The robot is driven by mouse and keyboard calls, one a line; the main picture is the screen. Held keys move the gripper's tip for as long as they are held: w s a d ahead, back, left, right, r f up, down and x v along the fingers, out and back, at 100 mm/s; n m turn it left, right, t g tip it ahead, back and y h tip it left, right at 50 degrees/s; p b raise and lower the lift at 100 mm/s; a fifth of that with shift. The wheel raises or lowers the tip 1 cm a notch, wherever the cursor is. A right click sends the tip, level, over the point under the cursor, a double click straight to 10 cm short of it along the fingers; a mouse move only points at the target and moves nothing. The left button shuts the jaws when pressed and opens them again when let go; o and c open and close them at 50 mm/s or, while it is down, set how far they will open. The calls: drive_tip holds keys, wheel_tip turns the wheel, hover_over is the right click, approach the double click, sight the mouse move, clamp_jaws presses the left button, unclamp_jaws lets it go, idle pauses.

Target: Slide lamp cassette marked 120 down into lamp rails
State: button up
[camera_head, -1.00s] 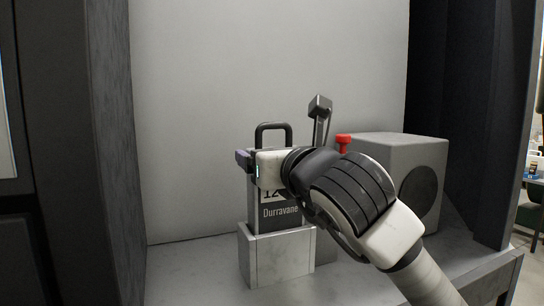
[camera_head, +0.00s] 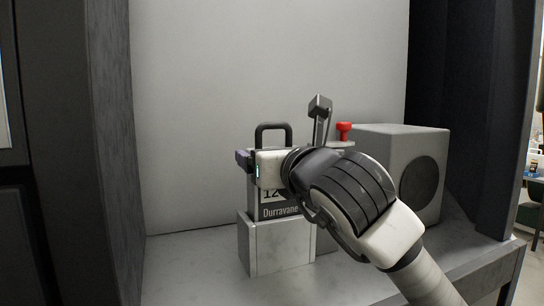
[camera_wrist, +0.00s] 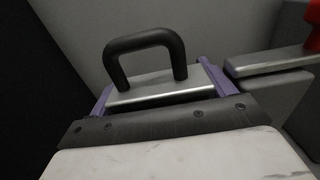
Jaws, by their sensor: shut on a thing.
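The lamp cassette (camera_head: 281,211) is a dark upright plate with a black loop handle on top and a label reading "12" and "Durravane"; the rest of the number is hidden by my gripper. My gripper (camera_head: 246,161) is shut on its upper part, below the handle. In the wrist view, the purple fingers of my gripper (camera_wrist: 160,92) sit at either side of the cassette's metal top (camera_wrist: 155,88). The cassette's lower end goes out of sight behind the front of a pale block-shaped holder (camera_head: 280,248), apparently the lamp rails. The rails' inside is hidden.
A grey metal lever (camera_head: 320,115) and a red knob (camera_head: 344,130) stand just right of the cassette. A grey box with a dark round face (camera_head: 419,190) is further right. A pale wall is behind; the counter left of the holder is clear.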

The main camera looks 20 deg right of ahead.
drive_tip(key=shift+f+b, duration=0.4)
drive_tip(key=o, duration=1.9)
drive_tip(key=s+b, duration=0.2)
drive_tip(key=s, duration=1.2)
drive_tip(key=shift+d, duration=0.1)
